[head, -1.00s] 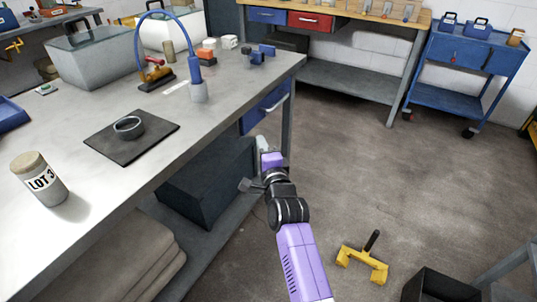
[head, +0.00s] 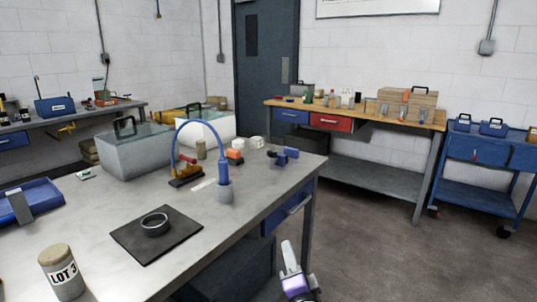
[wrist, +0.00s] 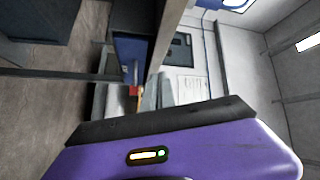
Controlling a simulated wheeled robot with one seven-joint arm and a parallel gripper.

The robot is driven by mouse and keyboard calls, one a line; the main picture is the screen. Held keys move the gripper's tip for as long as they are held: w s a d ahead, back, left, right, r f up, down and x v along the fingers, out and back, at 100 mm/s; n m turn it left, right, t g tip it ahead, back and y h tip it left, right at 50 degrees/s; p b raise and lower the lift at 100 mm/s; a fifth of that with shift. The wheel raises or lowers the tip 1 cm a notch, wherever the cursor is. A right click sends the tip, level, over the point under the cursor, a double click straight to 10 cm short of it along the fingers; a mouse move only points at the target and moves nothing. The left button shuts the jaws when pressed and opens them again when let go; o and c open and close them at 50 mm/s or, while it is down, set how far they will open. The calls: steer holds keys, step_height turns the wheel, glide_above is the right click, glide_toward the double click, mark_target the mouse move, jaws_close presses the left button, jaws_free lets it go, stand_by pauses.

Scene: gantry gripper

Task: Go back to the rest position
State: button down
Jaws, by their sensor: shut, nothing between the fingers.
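My gripper (head: 289,256) shows at the bottom of the head view, just right of the steel workbench's (head: 118,205) drawer end. Its pale fingers point up, close together and with nothing between them. Part of my purple arm shows below it; the rest is cut off by the frame. In the wrist view, my purple gripper housing (wrist: 185,150), with a small lit indicator, fills the bottom.
The bench carries a LOT 3 jar (head: 63,275), a dark mat (head: 130,235) with a ring (head: 155,224), and a blue hose stand (head: 224,180). A wooden-topped bench (head: 385,116) and a blue cart (head: 478,178) stand behind. The floor (head: 375,250) between is clear.

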steer(key=s+d+r+n+g+h+p, duration=0.1)
steer(key=s+d+n+p, duration=0.2)
steer(key=s, duration=1.4)
steer(key=s+d+r+n+g+h+p, duration=0.1)
steer(key=s+d+n, duration=0.4)
steer(key=s, duration=1.2)
steer(key=s+d+r+n+g+h+p, duration=0.1)
steer(key=s+d+n+p, duration=0.3)
steer(key=s, duration=1.3)
steer(key=d+g, duration=0.1)
steer(key=d, duration=0.1)
steer(key=shift+s+d+r+p, duration=0.35)
steer(key=shift+d+r+p, duration=0.05)
